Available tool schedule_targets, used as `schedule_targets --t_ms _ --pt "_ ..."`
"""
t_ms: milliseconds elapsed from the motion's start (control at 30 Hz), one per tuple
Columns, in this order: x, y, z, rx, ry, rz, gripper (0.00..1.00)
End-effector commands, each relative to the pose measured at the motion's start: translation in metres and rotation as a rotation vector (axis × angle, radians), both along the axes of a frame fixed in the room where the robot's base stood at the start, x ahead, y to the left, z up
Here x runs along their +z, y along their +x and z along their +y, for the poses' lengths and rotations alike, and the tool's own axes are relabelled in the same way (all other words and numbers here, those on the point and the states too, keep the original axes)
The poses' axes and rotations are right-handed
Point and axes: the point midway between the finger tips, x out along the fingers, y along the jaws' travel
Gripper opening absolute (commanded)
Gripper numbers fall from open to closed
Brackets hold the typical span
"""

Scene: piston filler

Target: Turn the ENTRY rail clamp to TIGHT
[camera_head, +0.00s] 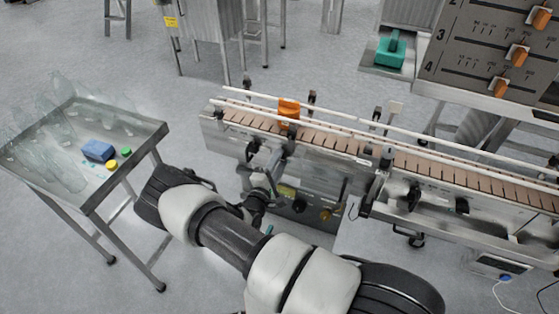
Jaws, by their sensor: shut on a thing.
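The conveyor (320,138) runs from the left middle to the right edge, with pale guide rails (340,115) along it. My gripper (268,183) is low at the conveyor's near left side, below the belt. It is shut on a small dark part there, which looks like the ENTRY rail clamp's handle. The fingers and the handle are small and dark, so the handle's angle and any TIGHT mark cannot be read. A black bracket (252,149) sits just above my gripper at the belt edge.
An orange block (289,109) stands at the belt's left part. A steel table (90,195) at left holds clear bottles, a blue sponge (98,151) and yellow and green caps. A control panel (490,50) with orange sliders is at upper right. Open floor lies between table and conveyor.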

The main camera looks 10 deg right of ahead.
Motion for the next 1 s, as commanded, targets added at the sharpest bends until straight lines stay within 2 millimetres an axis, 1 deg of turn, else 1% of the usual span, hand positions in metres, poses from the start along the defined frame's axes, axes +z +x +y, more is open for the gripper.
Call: schedule_targets --t_ms 567,600,700,1000 --pt "-0.0006 -0.0001 0.0004 0.001 0.029 -0.018 0.08" --pt "-0.0006 0.0 0.0003 0.001 0.029 -0.018 0.34" --pt "-0.0005 0.0 0.0003 0.001 0.028 -0.018 0.49" --pt "-0.0003 -0.0008 0.0008 0.001 0.027 -0.018 0.49"
